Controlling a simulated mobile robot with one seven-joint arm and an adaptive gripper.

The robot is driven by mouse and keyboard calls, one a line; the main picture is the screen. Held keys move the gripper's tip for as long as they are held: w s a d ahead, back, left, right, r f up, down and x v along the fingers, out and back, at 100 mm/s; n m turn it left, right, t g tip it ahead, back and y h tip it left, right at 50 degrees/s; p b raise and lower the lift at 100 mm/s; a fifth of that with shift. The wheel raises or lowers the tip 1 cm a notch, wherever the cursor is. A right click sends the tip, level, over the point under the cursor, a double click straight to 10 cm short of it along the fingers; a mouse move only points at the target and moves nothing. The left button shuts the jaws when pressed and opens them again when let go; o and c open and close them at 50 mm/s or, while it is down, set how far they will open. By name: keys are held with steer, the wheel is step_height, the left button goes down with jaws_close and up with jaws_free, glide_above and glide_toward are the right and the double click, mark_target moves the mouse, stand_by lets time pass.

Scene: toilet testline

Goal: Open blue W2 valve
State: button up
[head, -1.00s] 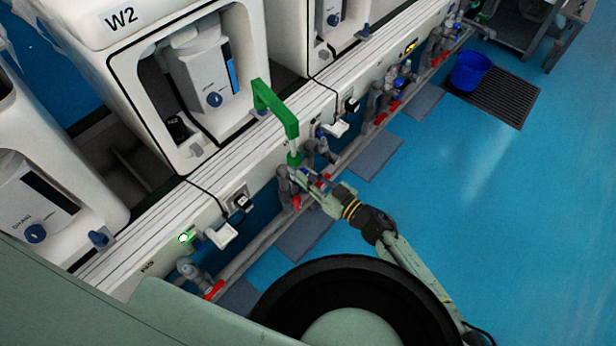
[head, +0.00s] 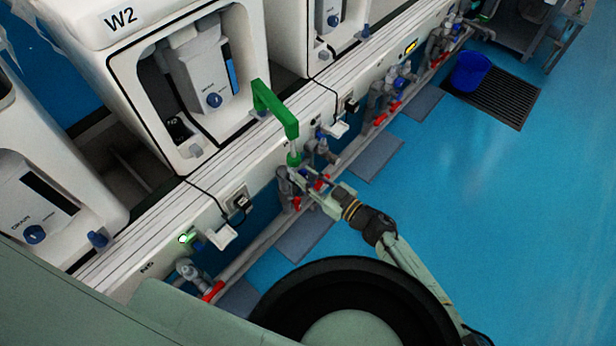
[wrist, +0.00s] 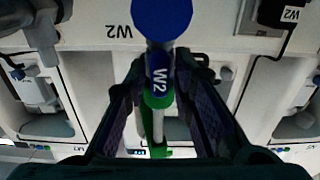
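The blue W2 valve shows in the wrist view as a round blue knob (wrist: 162,16) with a blue part marked W2 (wrist: 159,74) below it. In the head view the valve area sits on the grey pipes below the W2 unit (head: 122,18), small and partly covered by my gripper (head: 308,184). In the wrist view the fingers of my gripper (wrist: 161,72) stand on either side of the blue W2 part. They look open around it; firm contact cannot be seen.
A green bent spout (head: 275,108) rises just above the gripper. Red handles (head: 215,290) and grey pipes run along the white bench front. A blue bucket (head: 470,71) stands on a dark floor grate (head: 512,98). The blue floor to the right is clear.

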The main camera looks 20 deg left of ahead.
steer(key=shift+d, duration=0.1)
steer(key=v, duration=1.1)
steer(key=shift+s+d, duration=0.15)
steer(key=shift+d, duration=0.25)
